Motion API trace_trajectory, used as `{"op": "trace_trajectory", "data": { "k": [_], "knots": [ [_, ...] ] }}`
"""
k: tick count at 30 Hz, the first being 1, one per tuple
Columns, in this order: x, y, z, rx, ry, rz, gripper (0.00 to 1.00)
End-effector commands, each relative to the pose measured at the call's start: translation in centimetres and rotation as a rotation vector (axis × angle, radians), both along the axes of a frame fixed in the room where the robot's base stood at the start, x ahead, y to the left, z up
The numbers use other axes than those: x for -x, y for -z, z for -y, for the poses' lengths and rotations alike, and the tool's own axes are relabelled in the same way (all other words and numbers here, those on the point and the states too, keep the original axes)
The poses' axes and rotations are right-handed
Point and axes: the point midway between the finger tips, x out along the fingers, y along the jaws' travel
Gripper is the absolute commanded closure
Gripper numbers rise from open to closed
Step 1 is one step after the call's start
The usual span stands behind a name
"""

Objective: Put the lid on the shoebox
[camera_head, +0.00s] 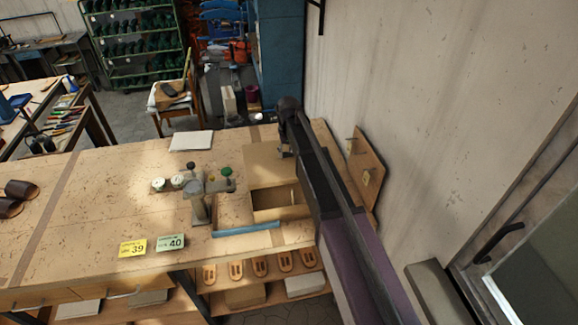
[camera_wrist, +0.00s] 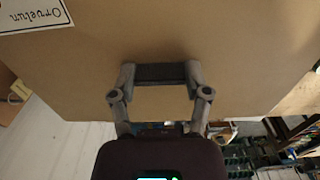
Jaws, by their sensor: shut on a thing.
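In the head view, a tan cardboard shoebox (camera_head: 284,213) stands on the bench, with its dark inside showing on the near side. The tan lid (camera_head: 262,160) is behind and above the box opening; I cannot tell whether they touch. In the wrist view, the lid (camera_wrist: 230,50) fills the upper picture as a broad brown panel with a white "Orvelun" label at top left. My gripper (camera_wrist: 160,74) is shut on the lid, its fingers against the panel. In the head view my arm hides the right side of the box and most of the gripper.
A grey metal tool with round pots (camera_head: 199,200) stands left of the box. A blue strip (camera_head: 246,229) lies in front of it. A wooden board with pegs (camera_head: 366,172) leans near the wall at right. The bench left of the size cards (camera_head: 132,248) is mostly clear.

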Motion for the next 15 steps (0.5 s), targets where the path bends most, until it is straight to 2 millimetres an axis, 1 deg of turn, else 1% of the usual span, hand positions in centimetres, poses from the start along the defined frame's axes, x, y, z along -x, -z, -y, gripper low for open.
{"op": "trace_trajectory", "data": {
  "k": [1, 13, 15],
  "knots": [
    [0.0, 0.5, 0.0, 0.0, 0.0, 0.0, 0.85],
    [0.0, 2.1, 0.1, 0.0, 0.002, 0.0, 0.85],
    [0.0, 3.2, 0.2, 0.0, 0.002, 0.0, 0.85]
  ]
}}
